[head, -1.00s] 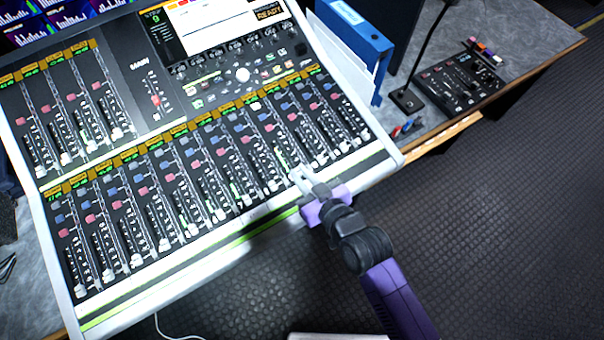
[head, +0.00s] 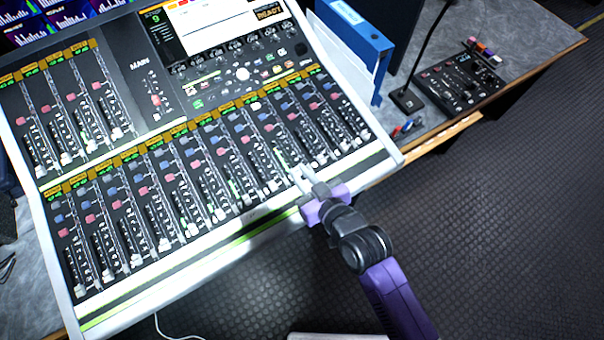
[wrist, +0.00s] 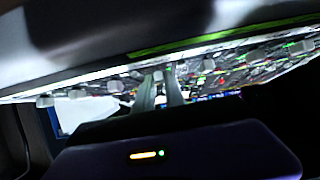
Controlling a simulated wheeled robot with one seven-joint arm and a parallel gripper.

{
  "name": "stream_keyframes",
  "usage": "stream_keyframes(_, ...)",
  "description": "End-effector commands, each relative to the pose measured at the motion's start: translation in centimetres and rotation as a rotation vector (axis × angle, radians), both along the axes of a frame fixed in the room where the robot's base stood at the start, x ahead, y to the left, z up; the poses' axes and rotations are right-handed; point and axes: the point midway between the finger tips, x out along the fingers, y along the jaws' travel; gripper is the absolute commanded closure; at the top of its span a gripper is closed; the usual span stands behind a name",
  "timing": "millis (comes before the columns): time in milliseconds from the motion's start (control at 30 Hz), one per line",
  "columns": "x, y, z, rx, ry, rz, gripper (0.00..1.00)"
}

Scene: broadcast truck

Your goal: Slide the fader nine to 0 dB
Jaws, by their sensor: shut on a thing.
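The mixing console (head: 100,312) fills the left of the head view, with a lower row of channel faders slanting up to the right. My gripper (head: 298,172) reaches in from the right over the console's front edge. Its narrow fingers are shut on a small fader cap near the front end of its slot. By its place in the row this looks like fader nine; its cap is mostly hidden by the fingers in the head view. In the wrist view the fingers (wrist: 160,86) meet a pale cap, fader nine (wrist: 157,75), seen low and dim.
Neighbouring fader caps (head: 272,187) stand close on both sides of my fingers. A blue binder (head: 350,38) stands behind the console's right side. A small black control panel (head: 460,80) and a gooseneck microphone base (head: 407,100) are on the desk. The floor at right is clear.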

Motion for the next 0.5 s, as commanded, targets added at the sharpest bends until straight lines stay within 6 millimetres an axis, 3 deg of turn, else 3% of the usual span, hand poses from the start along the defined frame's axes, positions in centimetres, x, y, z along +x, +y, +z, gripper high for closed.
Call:
stream_keyframes(300, 4.1, 2.8, 0.5, 0.006, -0.003, -0.002, 1.00)
stream_keyframes(500, 5.7, 3.9, 0.9, 0.002, -0.001, 0.000, 1.00)
